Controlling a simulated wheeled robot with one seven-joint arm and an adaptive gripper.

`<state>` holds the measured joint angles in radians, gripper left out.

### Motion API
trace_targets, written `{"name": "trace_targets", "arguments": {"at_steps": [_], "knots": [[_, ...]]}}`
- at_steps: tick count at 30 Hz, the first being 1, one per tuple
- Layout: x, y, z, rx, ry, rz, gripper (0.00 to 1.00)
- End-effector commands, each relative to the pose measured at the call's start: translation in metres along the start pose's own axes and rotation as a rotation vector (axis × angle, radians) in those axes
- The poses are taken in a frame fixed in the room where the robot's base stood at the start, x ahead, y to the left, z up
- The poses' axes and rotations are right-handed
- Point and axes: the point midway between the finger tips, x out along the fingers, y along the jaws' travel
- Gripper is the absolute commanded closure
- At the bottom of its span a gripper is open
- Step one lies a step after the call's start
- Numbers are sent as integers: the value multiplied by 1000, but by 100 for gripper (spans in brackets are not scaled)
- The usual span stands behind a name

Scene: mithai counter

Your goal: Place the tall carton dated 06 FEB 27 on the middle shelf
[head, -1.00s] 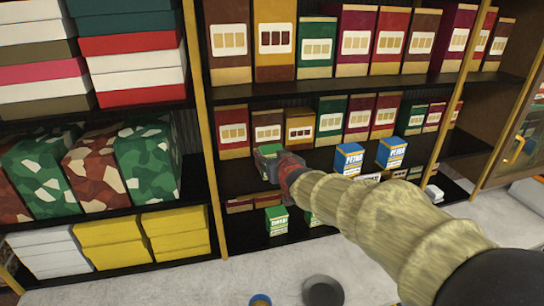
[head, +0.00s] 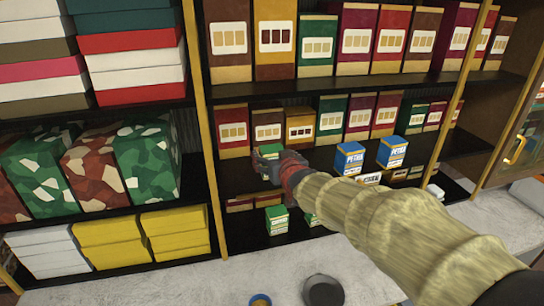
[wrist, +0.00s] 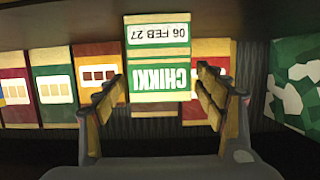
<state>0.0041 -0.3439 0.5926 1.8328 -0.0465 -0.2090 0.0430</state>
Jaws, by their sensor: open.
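The green-and-white CHIKKI carton dated 06 FEB 27 (wrist: 158,60) appears upside down in the wrist view, its label facing me. In the head view the green carton (head: 268,150) is at the middle shelf (head: 320,157), partly hidden by my gripper (head: 270,170). It appears to stand on the shelf board. My gripper is open, and in the wrist view its fingers (wrist: 160,82) lie on either side of the carton with a visible gap at each side.
Taller boxes (head: 268,131) stand in a row behind. Blue-and-white PETHA cartons (head: 349,158) are to the right on the middle shelf. Another green carton (head: 276,220) stands on the shelf below. A wooden upright (head: 203,120) and camouflage-patterned packs (head: 148,165) are at left.

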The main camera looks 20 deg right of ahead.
Motion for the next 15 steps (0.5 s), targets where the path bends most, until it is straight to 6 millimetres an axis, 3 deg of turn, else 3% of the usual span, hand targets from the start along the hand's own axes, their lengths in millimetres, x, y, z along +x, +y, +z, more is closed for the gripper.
{"name": "trace_targets", "arguments": {"at_steps": [9,15], "knots": [[-59,0,0,-1,5,0,29],[-88,0,0,-1,4,0,29]]}}
